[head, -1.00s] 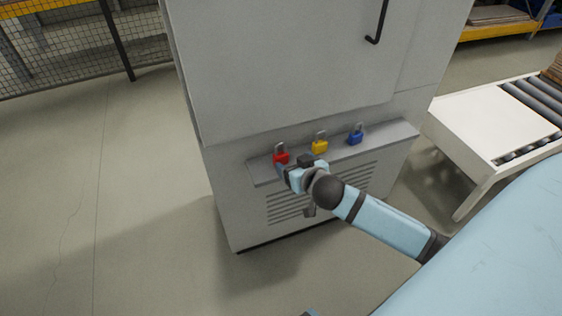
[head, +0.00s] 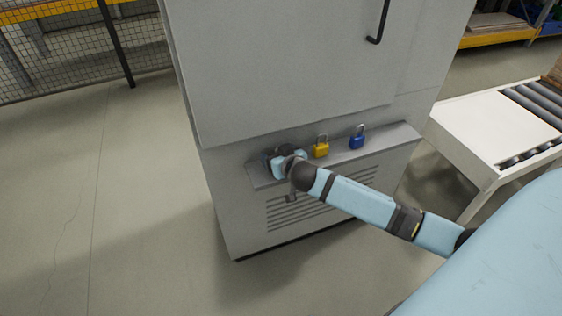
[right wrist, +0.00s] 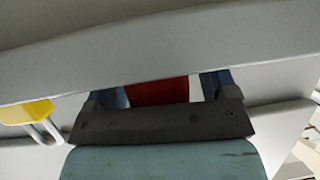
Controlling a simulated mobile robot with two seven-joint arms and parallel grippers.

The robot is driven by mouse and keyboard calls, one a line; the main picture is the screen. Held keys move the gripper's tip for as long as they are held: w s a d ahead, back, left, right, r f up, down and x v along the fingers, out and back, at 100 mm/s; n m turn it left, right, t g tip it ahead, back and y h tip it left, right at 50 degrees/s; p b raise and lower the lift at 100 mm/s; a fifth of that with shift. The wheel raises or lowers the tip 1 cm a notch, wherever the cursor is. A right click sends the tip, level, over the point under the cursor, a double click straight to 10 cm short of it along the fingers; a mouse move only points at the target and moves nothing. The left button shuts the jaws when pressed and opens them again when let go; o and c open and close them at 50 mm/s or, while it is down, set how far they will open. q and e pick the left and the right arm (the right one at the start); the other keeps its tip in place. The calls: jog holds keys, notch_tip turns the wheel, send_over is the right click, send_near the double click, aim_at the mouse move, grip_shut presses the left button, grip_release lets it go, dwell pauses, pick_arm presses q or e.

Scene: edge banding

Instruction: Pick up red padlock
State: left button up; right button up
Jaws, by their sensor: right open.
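The red padlock (right wrist: 158,91) shows in the right wrist view as a red block between the two fingers of my right gripper (right wrist: 160,85). The fingers stand on either side of it and are open; I cannot tell if either touches it. In the head view my right gripper (head: 272,158) is at the left end of the grey ledge (head: 345,156) and hides the red padlock. My left gripper is not in view.
A yellow padlock (head: 321,149) and a blue padlock (head: 357,138) stand on the ledge to the right. The grey cabinet (head: 290,80) rises behind the ledge. A white roller conveyor (head: 485,130) stands at the right. The floor at the left is clear.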

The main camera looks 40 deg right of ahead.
jog(key=c, duration=1)
